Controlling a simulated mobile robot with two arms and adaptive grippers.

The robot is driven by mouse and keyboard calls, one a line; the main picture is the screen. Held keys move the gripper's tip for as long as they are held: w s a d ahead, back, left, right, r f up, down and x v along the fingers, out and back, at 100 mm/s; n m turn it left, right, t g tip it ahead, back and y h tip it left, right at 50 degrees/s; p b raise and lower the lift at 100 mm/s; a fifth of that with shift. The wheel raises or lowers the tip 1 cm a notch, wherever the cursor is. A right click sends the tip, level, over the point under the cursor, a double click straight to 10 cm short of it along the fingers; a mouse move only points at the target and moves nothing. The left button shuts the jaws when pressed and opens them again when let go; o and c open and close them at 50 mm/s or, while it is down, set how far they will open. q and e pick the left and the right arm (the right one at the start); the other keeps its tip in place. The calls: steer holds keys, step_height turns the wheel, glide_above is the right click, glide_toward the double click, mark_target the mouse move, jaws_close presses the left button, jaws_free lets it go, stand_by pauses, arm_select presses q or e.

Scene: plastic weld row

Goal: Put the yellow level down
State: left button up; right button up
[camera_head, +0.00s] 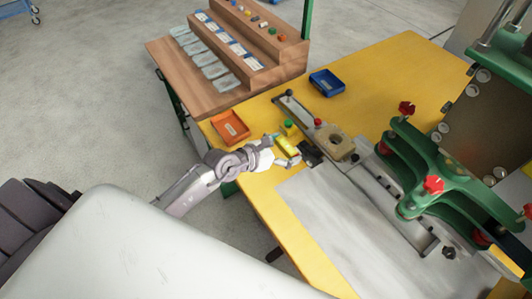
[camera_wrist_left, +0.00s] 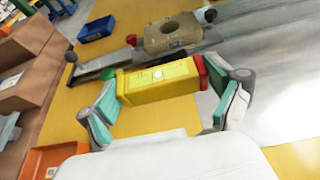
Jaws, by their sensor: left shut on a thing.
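The yellow level (camera_head: 287,147) is a short yellow block held in my left gripper (camera_head: 281,150). In the left wrist view the level (camera_wrist_left: 158,82) lies across between the two fingers (camera_wrist_left: 165,92), with a red end on its right. The gripper is shut on it, with a finger against each end. The level is over the yellow table near its left part, beside the long metal fixture. I cannot tell whether it touches the table. My right gripper is not in view.
An orange tray (camera_head: 231,126) is left of the gripper and a blue tray (camera_head: 326,83) stands behind. A small green item (camera_head: 289,127) is close behind the level. The metal fixture (camera_head: 341,146) and green clamp machine (camera_head: 425,165) are to the right. A grey sheet (camera_head: 310,220) covers the front.

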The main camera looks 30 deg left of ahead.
arm_select(q)
steer(key=a+f+b, duration=0.1)
steer(key=a, duration=0.1)
steer(key=s+a+f+b, duration=0.1)
steer(key=a+f, duration=0.1)
steer(key=s+a+f+b, duration=0.1)
steer(key=a, duration=0.1)
steer(key=shift+s+a+f, duration=0.1)
steer(key=shift+a+f, duration=0.25)
steer(key=shift+a, duration=0.05)
steer(key=shift+s+a, duration=0.1)
steer(key=shift+a, duration=0.15)
steer(key=shift+a+f+b, duration=0.1)
steer(key=shift+f+b, duration=0.25)
steer(key=shift+b, duration=0.05)
step_height(320, 180, down, 2)
steer(key=shift+f+b, duration=0.25)
steer(key=shift+b, duration=0.55)
steer(key=shift+f, duration=0.4)
